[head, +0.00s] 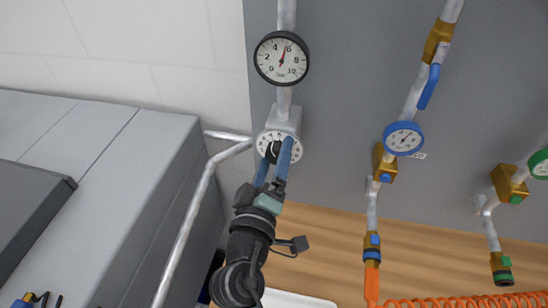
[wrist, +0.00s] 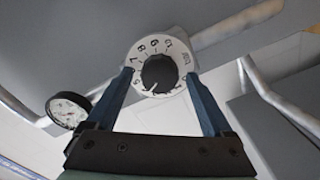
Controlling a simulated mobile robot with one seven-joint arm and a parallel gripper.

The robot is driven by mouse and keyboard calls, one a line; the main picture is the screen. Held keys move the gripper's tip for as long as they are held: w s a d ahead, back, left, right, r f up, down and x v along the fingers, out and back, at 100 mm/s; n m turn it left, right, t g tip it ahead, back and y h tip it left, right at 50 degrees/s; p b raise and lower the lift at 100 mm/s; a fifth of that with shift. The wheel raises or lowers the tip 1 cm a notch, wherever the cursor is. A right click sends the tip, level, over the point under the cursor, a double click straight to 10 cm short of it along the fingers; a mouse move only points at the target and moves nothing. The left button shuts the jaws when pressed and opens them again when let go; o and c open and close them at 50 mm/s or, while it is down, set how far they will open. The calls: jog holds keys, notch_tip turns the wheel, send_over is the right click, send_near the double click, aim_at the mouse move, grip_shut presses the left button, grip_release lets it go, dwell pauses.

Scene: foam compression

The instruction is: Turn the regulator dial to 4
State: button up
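The regulator dial (head: 293,147) is a white numbered disc with a black knob on the grey regulator body, and it also shows in the wrist view (wrist: 172,48). The black knob (wrist: 160,74) has a white mark toward its lower left; the digit there is not readable. My gripper (head: 273,156) is open in front of the dial. In the wrist view its blue fingers (wrist: 160,78) stand left and right of the knob, with a gap on each side. In the head view the right finger covers part of the dial. The pressure gauge (head: 281,59) above has its needle between 4 and 6, nearer 6.
A blue-rimmed gauge (head: 403,138) with a brass valve and blue lever (head: 429,87) is on the right. A green gauge (head: 540,163) is at the right edge. A grey pipe (head: 193,218) runs down left of my arm, beside grey cabinets (head: 130,165).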

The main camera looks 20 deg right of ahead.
jog(key=b+v, duration=0.5)
jog(key=v, duration=0.8)
dwell(0.4)
